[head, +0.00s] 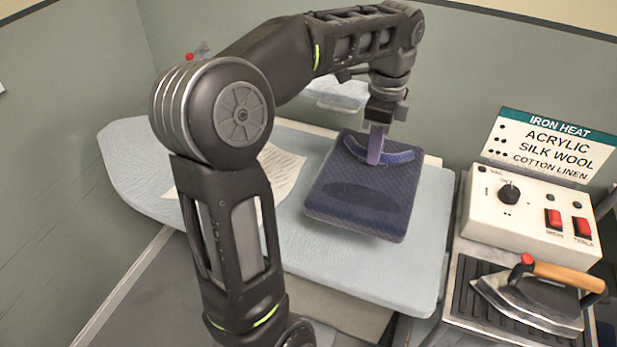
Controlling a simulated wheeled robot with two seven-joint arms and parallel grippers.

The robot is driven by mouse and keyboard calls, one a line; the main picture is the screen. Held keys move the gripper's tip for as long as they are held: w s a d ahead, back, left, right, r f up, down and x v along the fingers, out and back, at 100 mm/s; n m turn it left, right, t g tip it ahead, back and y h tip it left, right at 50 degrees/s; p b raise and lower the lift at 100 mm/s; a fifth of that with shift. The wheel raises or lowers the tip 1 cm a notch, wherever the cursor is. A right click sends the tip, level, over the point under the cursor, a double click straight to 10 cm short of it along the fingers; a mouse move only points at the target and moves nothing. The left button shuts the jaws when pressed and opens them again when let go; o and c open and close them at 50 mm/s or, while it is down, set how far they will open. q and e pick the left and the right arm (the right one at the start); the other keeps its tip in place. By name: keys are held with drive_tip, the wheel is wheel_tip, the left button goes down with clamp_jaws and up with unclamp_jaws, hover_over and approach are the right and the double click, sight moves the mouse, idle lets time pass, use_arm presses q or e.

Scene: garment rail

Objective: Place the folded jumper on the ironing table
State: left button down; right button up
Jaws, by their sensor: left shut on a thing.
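The folded jumper (335,196) is a dark blue, patterned flat bundle with a purple-blue band or handle on its top. My left gripper (377,150) points down at this band and is shut on the jumper. The jumper is over the right part of the ironing table (410,270), which has a pale blue padded top. I cannot tell whether the jumper touches the table or hangs slightly above it. The fingertips are partly hidden against the band. My right gripper is not in the picture.
A sheet of paper (285,172) lies on the table left of the jumper. On the right stand a control box (490,220) with red switches, an iron (535,300) on a dark ribbed rest, and an iron heat sign (540,145). The table's left end is bare.

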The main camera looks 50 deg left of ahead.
sight(372, 169)
use_arm(q)
wheel_tip(372, 169, down, 3)
drive_tip(key=shift+f+b, duration=0.1)
drive_tip(key=shift+b, duration=0.7)
wheel_tip(372, 169, down, 2)
drive_tip(key=shift+f+p, duration=0.1)
drive_tip(key=shift+p, duration=0.35)
drive_tip(key=shift+f, duration=0.4)
drive_tip(key=shift+f, duration=0.1)
drive_tip(key=shift+f, duration=1.8)
drive_tip(key=c, duration=1.2)
unclamp_jaws()
drive_tip(key=shift+c, duration=0.2)
